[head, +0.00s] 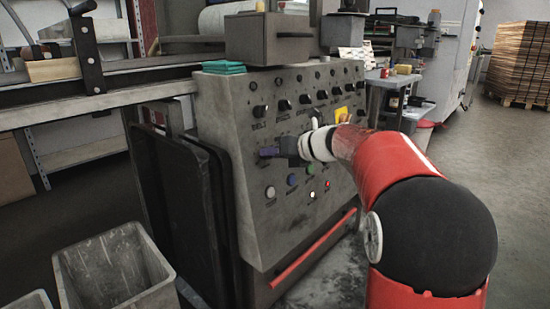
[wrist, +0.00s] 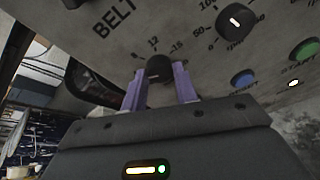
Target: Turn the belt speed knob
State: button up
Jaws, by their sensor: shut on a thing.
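The control panel (head: 232,190) is a sloped grey face with rows of dark knobs. My gripper (head: 264,152) reaches its left part from the right, below the BELT lettering. In the wrist view my gripper (wrist: 159,74) has its two purple fingers on either side of a dark round knob (wrist: 159,67), shut on it. The numbers 12 and 15 show beside this knob, and the large word BELT is printed up and left of it. A pale pointer mark shows low on the knob. In the head view my fingers hide the knob.
Another knob (wrist: 235,21) with a white pointer is to the right. Blue (head: 292,180) and green (head: 311,168) buttons and lit lamps lie lower on the panel. A red bar (head: 312,249) runs along its base. A grey bin (head: 112,268) stands front left. Open floor lies right.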

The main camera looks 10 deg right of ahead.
jog(key=shift+f+n, duration=0.2)
jog(key=shift+n, duration=0.3)
jog(key=o, duration=1)
jog(key=shift+r, duration=0.15)
jog(key=shift+p+v, duration=0.3)
jog(key=shift+v, duration=3.6)
jog(key=shift+a, duration=0.1)
